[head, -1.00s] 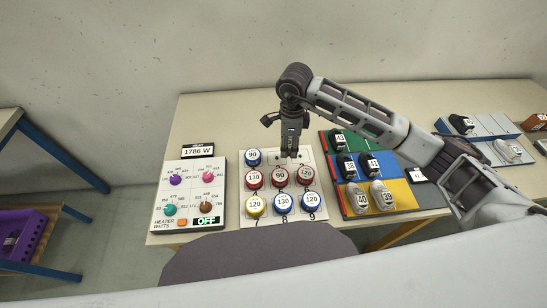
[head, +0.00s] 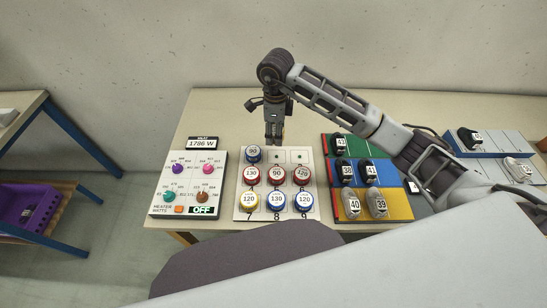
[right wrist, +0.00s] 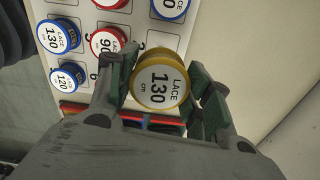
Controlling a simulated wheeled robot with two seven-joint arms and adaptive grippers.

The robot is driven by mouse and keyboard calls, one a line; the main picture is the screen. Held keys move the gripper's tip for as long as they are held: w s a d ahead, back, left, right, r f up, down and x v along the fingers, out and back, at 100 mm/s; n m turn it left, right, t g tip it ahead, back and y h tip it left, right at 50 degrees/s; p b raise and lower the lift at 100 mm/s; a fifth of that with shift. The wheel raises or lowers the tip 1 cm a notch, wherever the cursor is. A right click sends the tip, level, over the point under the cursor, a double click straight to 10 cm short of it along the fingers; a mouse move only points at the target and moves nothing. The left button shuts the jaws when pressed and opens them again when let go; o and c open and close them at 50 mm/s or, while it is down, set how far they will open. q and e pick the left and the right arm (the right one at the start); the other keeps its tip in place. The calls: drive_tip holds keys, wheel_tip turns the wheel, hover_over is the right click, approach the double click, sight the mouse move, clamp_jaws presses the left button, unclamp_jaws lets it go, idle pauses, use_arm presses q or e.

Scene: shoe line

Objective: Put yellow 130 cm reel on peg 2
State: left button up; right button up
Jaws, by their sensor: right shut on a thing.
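The yellow-rimmed reel marked LACE 130 cm (right wrist: 160,78) is between the fingers of my right gripper (right wrist: 163,84), which is shut on it. In the head view my right gripper (head: 274,138) is at the back edge of the white peg board (head: 240,187), close to the back-row peg 2 place (head: 277,155). The held reel cannot be made out there, and I cannot tell its height above the board. A blue 90 reel (head: 253,154) sits at the back left of the board. My left gripper is not in view.
A middle row holds red reels 130 (head: 251,174), 90 (head: 277,174) and 120 (head: 302,174). The front row holds yellow 120 (head: 249,199), blue 130 (head: 276,200) and blue 120 (head: 303,200). A heater panel (head: 212,170) stands left; a coloured shoe board (head: 400,208) stands right.

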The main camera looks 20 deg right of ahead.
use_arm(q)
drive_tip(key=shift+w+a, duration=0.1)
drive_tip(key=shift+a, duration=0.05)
use_arm(e)
drive_tip(key=shift+w+d, duration=0.1)
drive_tip(key=shift+d, duration=0.05)
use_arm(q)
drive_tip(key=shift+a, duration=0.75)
use_arm(e)
drive_tip(key=shift+d+m, duration=0.1)
drive_tip(key=shift+m, duration=0.4)
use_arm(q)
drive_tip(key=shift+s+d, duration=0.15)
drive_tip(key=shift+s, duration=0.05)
use_arm(e)
drive_tip(key=shift+f, duration=0.35)
wheel_tip(320, 180, down, 5)
drive_tip(key=shift+r+p, duration=0.1)
drive_tip(key=shift+p, duration=0.3)
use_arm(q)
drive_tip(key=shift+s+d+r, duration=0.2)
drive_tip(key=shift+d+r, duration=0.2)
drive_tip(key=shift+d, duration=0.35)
use_arm(e)
drive_tip(key=shift+f, duration=0.4)
